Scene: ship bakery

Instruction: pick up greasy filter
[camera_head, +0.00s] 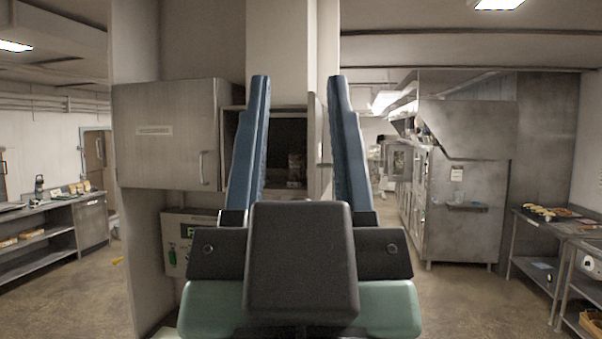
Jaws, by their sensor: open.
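My gripper (298,82) fills the middle of the view, with two long blue fingers pointing up and spread apart. It is open, and I see nothing held between the fingers. I cannot identify a greasy filter for certain in this view. Between the fingers, farther back, a dark open cabinet compartment (285,135) shows. A small brownish item (295,165) stands inside it at the right; it is too small and dark to tell what it is. The fingers and the black gripper body hide part of the compartment and what lies below it.
A grey metal cabinet door (165,140) with a handle is left of the compartment. A wall panel (177,245) with green markings is below it. A shelved counter (60,206) stands far left. Large steel equipment (465,190) and a food table (545,217) stand right. Bare floor shows on both sides.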

